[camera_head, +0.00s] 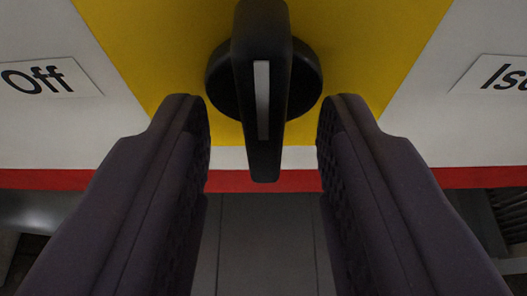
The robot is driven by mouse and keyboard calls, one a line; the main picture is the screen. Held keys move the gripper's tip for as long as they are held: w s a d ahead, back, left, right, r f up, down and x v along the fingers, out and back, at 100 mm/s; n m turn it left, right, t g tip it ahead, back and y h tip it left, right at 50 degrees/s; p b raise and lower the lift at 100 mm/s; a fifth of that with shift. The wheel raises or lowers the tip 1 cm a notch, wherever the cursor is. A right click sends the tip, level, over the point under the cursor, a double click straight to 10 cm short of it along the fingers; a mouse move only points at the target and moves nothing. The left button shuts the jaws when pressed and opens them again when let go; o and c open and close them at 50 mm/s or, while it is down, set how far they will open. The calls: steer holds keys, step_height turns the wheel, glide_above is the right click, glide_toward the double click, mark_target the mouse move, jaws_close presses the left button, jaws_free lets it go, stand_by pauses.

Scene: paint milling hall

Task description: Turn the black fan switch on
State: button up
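The black fan switch (263,95) is a rotary knob with a long handle and a pale grey stripe, on a yellow panel (150,45). The handle stands vertical in the picture, over a round black base. A white label reading "Off" (48,78) is at the left. Another label, cut off by the edge and starting "Iso" (500,76), is at the right. My gripper (263,125) is open. Its two dark fingers are at either side of the handle's lower part, with a clear gap on both sides. No contact with the handle shows.
White panel areas (420,125) flank the yellow. A red band (75,180) runs along the panel's lower edge. Below it are grey floor or surface (265,240), a dim grey metal shape at lower left and a dark slatted thing (508,215) at lower right.

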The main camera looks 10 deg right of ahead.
steer(key=v, duration=0.7)
steer(key=shift+s+p, duration=0.35)
steer(key=shift+p, duration=0.1)
steer(key=shift+a+r, duration=0.1)
steer(key=w+a+r+n+t+y+b, duration=0.1)
steer(key=w+a+r+b, duration=0.15)
steer(key=r, duration=0.65)
steer(key=w+a+r+t+b, duration=0.1)
steer(key=w+a+r+b, duration=0.2)
steer(key=r, duration=0.6)
steer(key=s+a+r+y+b, duration=0.1)
steer(key=s+a+r, duration=0.2)
steer(key=r, duration=0.4)
steer(key=s+a+r+n+b, duration=0.1)
steer(key=s+a+r, duration=0.2)
steer(key=s+r, duration=0.3)
steer(key=s+a+r+n+y+b, duration=0.1)
steer(key=s+a+r, duration=0.2)
steer(key=r, duration=0.7)
steer(key=shift+s+a+r+t+y, duration=0.25)
steer(key=shift+s+t+y, duration=0.05)
steer(key=shift+s, duration=0.45)
